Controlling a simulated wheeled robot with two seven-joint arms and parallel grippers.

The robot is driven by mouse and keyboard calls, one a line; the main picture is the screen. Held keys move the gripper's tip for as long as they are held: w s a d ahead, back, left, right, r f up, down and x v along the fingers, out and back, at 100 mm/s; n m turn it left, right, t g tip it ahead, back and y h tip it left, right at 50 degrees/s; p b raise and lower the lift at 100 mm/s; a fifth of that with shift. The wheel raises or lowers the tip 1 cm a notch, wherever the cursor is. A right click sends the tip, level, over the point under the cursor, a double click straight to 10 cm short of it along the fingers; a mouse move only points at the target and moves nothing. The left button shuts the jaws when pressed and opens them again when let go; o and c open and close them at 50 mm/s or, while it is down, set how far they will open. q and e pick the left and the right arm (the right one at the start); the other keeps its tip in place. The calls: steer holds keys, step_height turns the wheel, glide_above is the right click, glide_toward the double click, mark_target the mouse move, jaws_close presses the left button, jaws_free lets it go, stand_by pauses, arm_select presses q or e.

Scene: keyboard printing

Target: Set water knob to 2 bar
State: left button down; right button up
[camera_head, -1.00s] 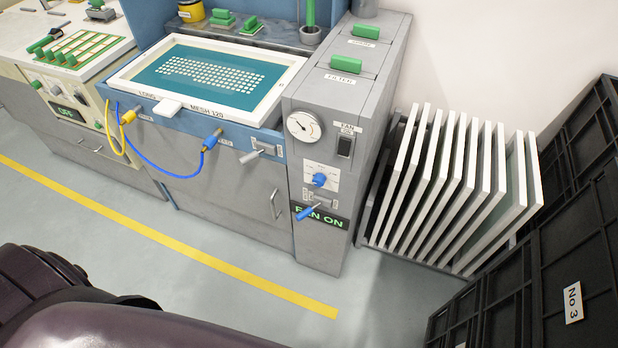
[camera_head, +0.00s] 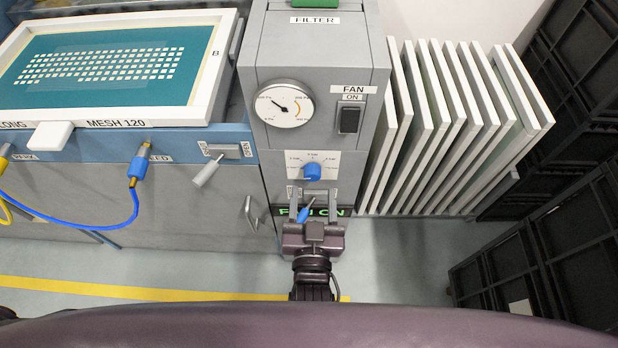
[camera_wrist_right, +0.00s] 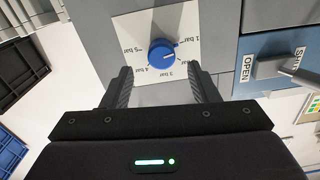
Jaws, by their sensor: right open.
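The water knob (camera_head: 312,172) is blue and sits on a white dial plate (camera_head: 325,158) on the grey cabinet front, below the gauge. It also shows in the right wrist view (camera_wrist_right: 162,53), with bar labels around it; the right finger partly covers one label. I cannot tell its exact setting. My right gripper (camera_head: 313,197) is open and empty, just below the knob. In the right wrist view its fingers (camera_wrist_right: 160,72) stand apart on either side of the knob's lower side, with no contact visible. My left gripper is out of view.
A round gauge (camera_head: 283,104) and a black fan switch (camera_head: 349,119) sit above the knob. A blue-handled valve (camera_head: 305,214) lies between the gripper's fingers in the head view. A shut/open lever (camera_head: 208,172) is left, and a rack of white frames (camera_head: 440,120) stands right.

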mark_target(313, 178)
steer(key=shift+w, duration=2.05)
steer(key=c, duration=1)
steer(key=shift+o, duration=0.2)
steer(key=shift+f, duration=0.1)
